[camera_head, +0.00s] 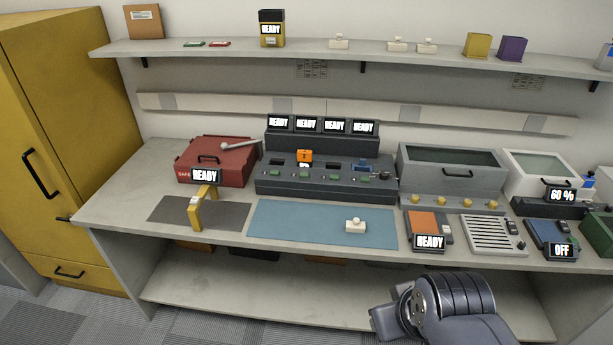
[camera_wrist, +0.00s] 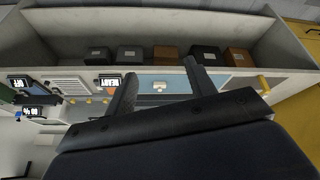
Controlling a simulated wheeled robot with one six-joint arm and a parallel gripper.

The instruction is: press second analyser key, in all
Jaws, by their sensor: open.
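The analyser appears to be the dark grey console (camera_head: 325,187) at the back middle of the bench. Several displays (camera_head: 306,125) along its top read READY. Small green keys (camera_head: 334,175) sit along its lower front; their labels are too small to read. An orange block (camera_head: 304,156) sits on its left part and partly covers a small label. My gripper (camera_wrist: 160,68) is open and empty in the wrist view, its two fingers wide apart. My arm is low at the front right in the head view, in front of the bench and away from the console.
A blue mat (camera_head: 285,226) with a white block (camera_head: 355,226) lies before the console. A yellow stand (camera_head: 195,212) is left, and an orange-topped device (camera_head: 422,224) reading READY is right. A red case (camera_head: 215,160) stands left of the console. Boxes (camera_wrist: 165,54) fill the lower shelf.

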